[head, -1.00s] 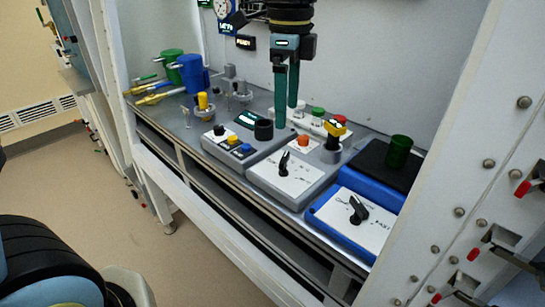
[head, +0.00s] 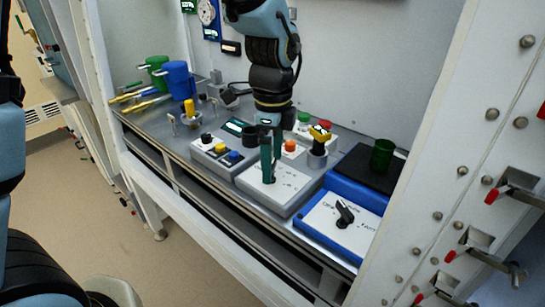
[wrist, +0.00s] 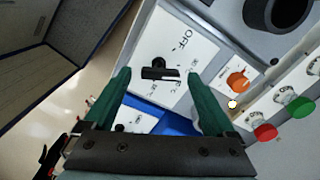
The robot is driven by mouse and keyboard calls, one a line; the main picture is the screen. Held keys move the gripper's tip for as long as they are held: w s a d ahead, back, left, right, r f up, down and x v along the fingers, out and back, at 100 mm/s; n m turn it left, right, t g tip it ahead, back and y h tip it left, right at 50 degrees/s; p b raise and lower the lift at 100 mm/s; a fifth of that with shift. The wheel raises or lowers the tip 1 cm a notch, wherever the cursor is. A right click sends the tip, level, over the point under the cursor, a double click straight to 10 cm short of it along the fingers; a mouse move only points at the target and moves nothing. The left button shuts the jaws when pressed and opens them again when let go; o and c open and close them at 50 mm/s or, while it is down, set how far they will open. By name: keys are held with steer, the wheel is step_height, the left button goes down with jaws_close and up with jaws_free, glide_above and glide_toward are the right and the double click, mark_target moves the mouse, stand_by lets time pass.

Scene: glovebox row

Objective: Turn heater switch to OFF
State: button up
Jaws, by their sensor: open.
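A grey box with a white plate (head: 290,190) stands mid-bench; I cannot read whether its label says heater. In the wrist view its black bar knob (wrist: 160,73) lies crosswise, with the word OFF (wrist: 187,38) printed above and to its right. I cannot tell which end is the pointer. My gripper (head: 269,178) points down over this plate, its green fingers open. In the wrist view the fingers stand to the left and right of the knob, with clear gaps. The fingers hide the knob in the head view, and contact is not visible.
A blue box (head: 318,228) with a similar black knob (head: 344,214) sits to the right. An orange button (head: 290,145) and a yellow-topped switch (head: 319,134) stand close behind. A green cup (head: 382,156) is at the right.

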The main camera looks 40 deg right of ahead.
steer(key=c, duration=1.4)
steer(key=shift+n, duration=2.5)
steer(key=o, duration=1.4)
steer(key=shift+w+r, duration=0.1)
step_height(320, 180, up, 11)
steer(key=b, duration=0.1)
steer(key=shift+f, duration=0.2)
